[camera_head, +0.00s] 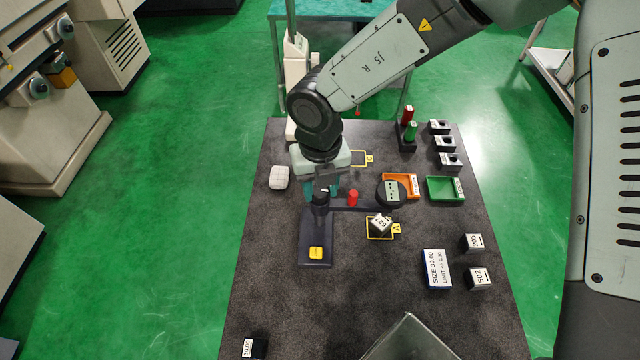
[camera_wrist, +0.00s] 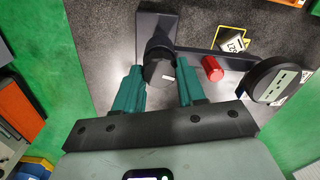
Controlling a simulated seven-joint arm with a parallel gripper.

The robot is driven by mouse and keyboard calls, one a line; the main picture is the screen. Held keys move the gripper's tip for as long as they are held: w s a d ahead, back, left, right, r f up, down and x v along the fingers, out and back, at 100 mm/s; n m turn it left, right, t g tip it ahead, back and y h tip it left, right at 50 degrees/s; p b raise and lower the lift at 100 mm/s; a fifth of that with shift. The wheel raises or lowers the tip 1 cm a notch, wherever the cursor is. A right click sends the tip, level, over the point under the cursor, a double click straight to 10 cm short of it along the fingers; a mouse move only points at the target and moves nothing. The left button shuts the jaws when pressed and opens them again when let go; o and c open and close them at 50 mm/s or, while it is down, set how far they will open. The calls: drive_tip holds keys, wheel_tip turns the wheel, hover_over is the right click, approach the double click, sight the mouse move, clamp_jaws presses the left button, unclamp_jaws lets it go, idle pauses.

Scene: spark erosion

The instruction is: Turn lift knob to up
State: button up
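My gripper (camera_wrist: 158,80) has two teal fingers, one on each side of the knob. The fingers are apart, with small gaps showing between them and the knob; I see no clear contact. In the head view my gripper (camera_head: 328,188) is low over the knob. Any lettering around the knob is not legible.
A red button (camera_head: 352,198) and a round dial gauge (camera_head: 391,193) stand right of the knob. A dark plate (camera_head: 315,248) with a yellow button lies in front. Orange and green trays (camera_head: 445,190) are farther right.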

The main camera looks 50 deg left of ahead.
sight(320, 190)
drive_tip(key=c, duration=0.4)
drive_tip(key=shift+n, duration=0.9)
drive_tip(key=o, duration=1.1)
wheel_tip(320, 190, up, 11)
drive_tip(key=shift+f, duration=0.1)
